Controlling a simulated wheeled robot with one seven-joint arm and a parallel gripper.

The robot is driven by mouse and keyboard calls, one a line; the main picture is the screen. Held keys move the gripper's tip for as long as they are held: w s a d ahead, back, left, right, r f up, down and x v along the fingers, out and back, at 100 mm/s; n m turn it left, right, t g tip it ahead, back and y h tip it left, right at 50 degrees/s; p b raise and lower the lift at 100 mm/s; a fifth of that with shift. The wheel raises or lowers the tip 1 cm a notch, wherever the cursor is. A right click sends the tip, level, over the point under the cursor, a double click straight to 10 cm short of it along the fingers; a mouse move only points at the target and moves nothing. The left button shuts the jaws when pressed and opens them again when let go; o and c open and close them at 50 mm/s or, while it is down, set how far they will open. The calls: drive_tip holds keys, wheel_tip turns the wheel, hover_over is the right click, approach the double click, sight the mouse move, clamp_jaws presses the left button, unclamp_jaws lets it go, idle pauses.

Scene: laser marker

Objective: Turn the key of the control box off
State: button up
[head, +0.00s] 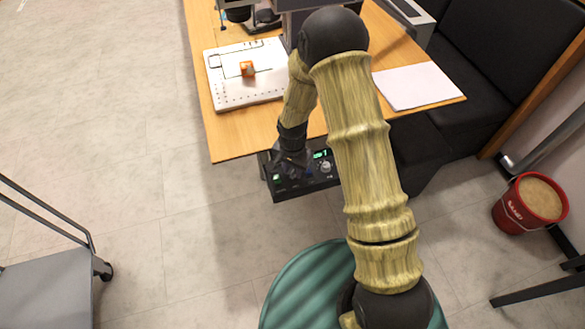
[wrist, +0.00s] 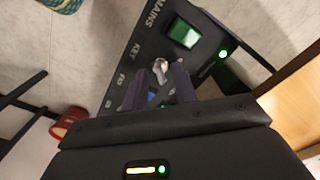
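The control box (head: 308,182) is a dark box under the front edge of the table. In the wrist view its black panel (wrist: 150,45) carries the words MAINS and KEY. The silver key (wrist: 160,68) sits in the panel by the KEY label. My gripper (wrist: 160,78) is open, its two dark fingers on either side of the key's lower end, with a gap visible between them. Whether either finger touches the key I cannot tell. In the head view my gripper (head: 291,163) is over the box's left part and hides the key.
A lit green switch (wrist: 185,33) and a green light (wrist: 223,53) are near the key. A blue button (wrist: 151,97) shows between my fingers. The wooden table (head: 232,140) is just above the box. A red bucket (head: 512,215) stands right; the floor left of the box is clear.

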clamp_jaws()
drive_tip(key=shift+n, duration=0.4)
drive_tip(key=n+p, duration=0.1)
drive_tip(key=n, duration=0.5)
drive_tip(key=n+p, duration=0.1)
drive_tip(key=n, duration=0.4)
drive_tip(key=shift+n, duration=0.3)
drive_tip(key=n+p, duration=0.1)
drive_tip(key=n, duration=0.4)
drive_tip(key=shift+n, duration=0.3)
unclamp_jaws()
